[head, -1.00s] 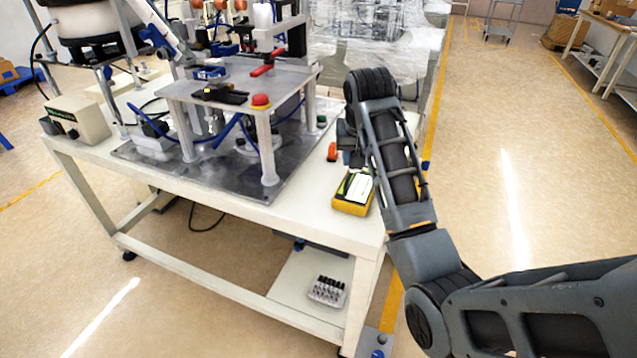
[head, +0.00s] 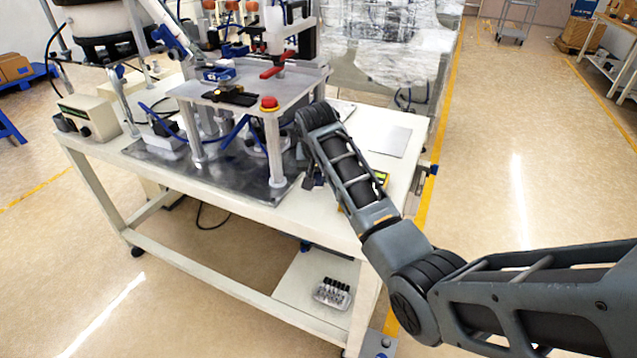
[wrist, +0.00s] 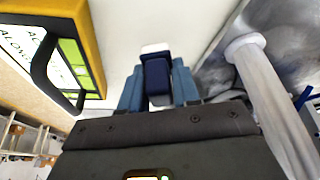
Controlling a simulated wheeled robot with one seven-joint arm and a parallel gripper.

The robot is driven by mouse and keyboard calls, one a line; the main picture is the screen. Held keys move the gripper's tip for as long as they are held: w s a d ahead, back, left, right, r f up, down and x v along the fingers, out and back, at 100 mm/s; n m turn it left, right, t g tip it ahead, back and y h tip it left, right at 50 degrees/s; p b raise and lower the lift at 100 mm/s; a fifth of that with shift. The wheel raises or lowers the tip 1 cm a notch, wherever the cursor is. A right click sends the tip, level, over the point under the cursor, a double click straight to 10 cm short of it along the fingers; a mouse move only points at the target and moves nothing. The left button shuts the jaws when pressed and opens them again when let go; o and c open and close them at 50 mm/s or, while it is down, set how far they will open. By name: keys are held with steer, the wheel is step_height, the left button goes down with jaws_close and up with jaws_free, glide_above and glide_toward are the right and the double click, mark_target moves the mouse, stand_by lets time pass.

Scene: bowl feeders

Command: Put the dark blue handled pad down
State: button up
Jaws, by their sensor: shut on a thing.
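In the wrist view my gripper (wrist: 157,85) is shut on the dark blue handled pad (wrist: 157,76). The pad's dark blue body sits between the two blue-grey fingers, with a whitish end showing beyond it. In the head view my gripper (head: 313,179) is over the white table (head: 345,235), close to the right front corner of the fixture's base plate. The pad cannot be made out there. I cannot tell whether it touches the table.
A yellow device with a black handle (wrist: 88,40) lies left of my gripper; my arm mostly hides it in the head view. The fixture's pale post (wrist: 265,85) stands close on the right. A grey flat panel (head: 389,141) lies on the table behind my arm.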

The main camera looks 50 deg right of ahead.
mark_target(318, 184)
steer(key=shift+f, duration=1.45)
steer(key=shift+f, duration=0.1)
steer(key=o, duration=0.9)
steer(key=shift+o, duration=0.2)
steer(key=v, duration=1.2)
